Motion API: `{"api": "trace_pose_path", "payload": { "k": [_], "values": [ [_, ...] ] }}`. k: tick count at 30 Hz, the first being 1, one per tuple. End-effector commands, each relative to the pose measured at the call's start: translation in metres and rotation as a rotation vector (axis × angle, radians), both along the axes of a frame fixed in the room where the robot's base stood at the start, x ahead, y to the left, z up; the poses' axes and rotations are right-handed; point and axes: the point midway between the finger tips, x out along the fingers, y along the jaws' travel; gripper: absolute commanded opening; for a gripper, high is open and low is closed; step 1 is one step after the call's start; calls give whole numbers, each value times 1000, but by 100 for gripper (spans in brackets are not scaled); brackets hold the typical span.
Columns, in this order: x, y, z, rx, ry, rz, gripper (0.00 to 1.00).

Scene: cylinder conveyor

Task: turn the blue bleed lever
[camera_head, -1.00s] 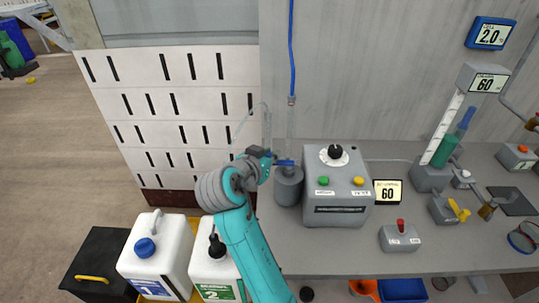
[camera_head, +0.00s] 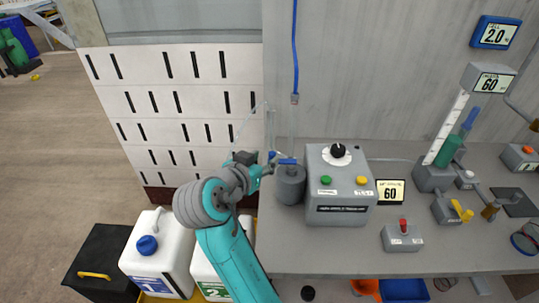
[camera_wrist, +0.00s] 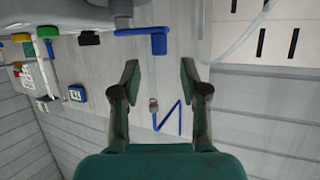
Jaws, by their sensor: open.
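The blue bleed lever (camera_head: 288,161) sits on top of the grey cylinder (camera_head: 290,188) at the left end of the bench. In the wrist view the lever (camera_wrist: 159,44) shows as a blue bar with a thick downward end. My gripper (camera_wrist: 160,72) is open and empty, its two dark fingers spread apart. The lever's thick end lies in line with the gap between the fingers, beyond the tips. In the head view my gripper (camera_head: 268,165) is just left of the lever, with its fingers hard to make out.
A grey box (camera_head: 340,188) with a black knob and green and yellow buttons stands right of the cylinder. A blue hose (camera_head: 294,45) hangs on the wall above. A slotted white panel (camera_head: 180,110) stands behind the arm. White jugs (camera_head: 160,250) stand at lower left.

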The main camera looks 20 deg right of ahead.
Motion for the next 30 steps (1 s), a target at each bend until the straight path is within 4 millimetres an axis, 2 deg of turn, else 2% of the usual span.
{"api": "trace_pose_path", "payload": {
  "k": [1,6,12,30],
  "values": [
    [-7,8,5,1,-2,5,44],
    [-26,25,15,1,-2,2,44],
    [-39,34,22,1,-1,1,44],
    [-40,36,22,0,0,0,44]
  ]
}}
